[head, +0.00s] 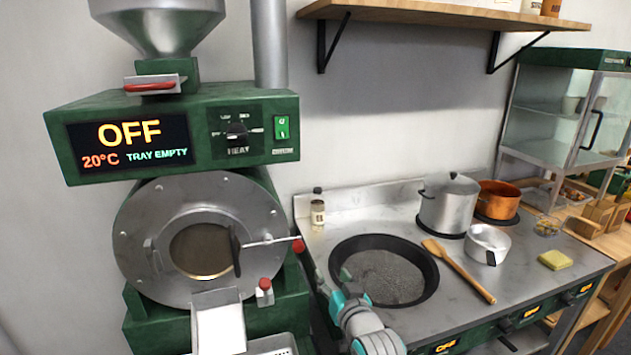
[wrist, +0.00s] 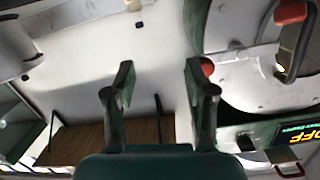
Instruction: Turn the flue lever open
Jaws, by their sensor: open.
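No lever shows on the visible stretch of the flue pipe (head: 268,45), and no part is marked as the flue lever. A thin metal rod with a red knob (head: 298,245) sticks out to the right of the roaster's round front (head: 140,225); I cannot tell whether it is the flue lever. A short red-topped lever (head: 265,285) sits below it. My gripper (wrist: 158,65) is open and empty, its two dark fingers apart. In the wrist view a red knob (wrist: 207,67) appears just beyond the right finger; the gap cannot be judged. In the head view my gripper is small, above the black pan.
The roaster's display (head: 128,142) reads OFF, 20°C, TRAY EMPTY. A shelf (head: 450,14) hangs above. Bare wall lies between roaster and shelf.

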